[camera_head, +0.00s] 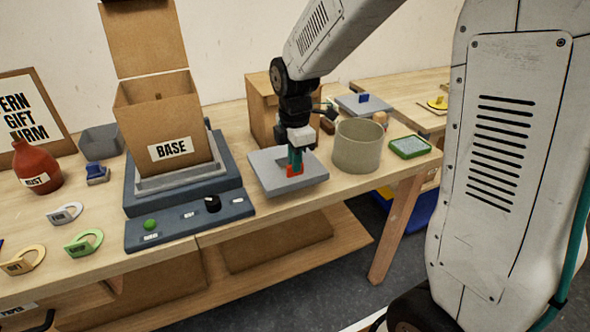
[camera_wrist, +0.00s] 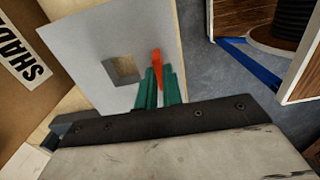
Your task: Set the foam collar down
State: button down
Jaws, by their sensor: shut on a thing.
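The foam collar appears to be the pale grey square slab (camera_head: 262,168) with a square hole and an upright red-orange tab. It also shows in the wrist view (camera_wrist: 95,60), the hole left of the tab. My gripper (camera_head: 295,160) points down over it, its green fingers shut on the red-orange tab (camera_wrist: 157,66). The slab looks roughly level, over the table's front part right of the BASE box. I cannot tell whether it touches the tabletop.
The open BASE box (camera_head: 158,118) stands on a blue stand at the left. A brown box (camera_head: 262,112) is behind the slab; a grey-green round bin (camera_head: 358,147) and green tray (camera_head: 409,147) are right. Another grey slab with a blue tab (camera_head: 363,99) lies farther back.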

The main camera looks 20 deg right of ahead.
jog(key=shift+w+d, duration=0.1)
jog(key=shift+w, duration=0.1)
jog(key=shift+f, duration=1.75)
jog(key=shift+f, duration=0.2)
jog(key=c, duration=1.5)
grip_release()
jog(key=shift+c, duration=0.2)
jog(key=shift+r, duration=0.15)
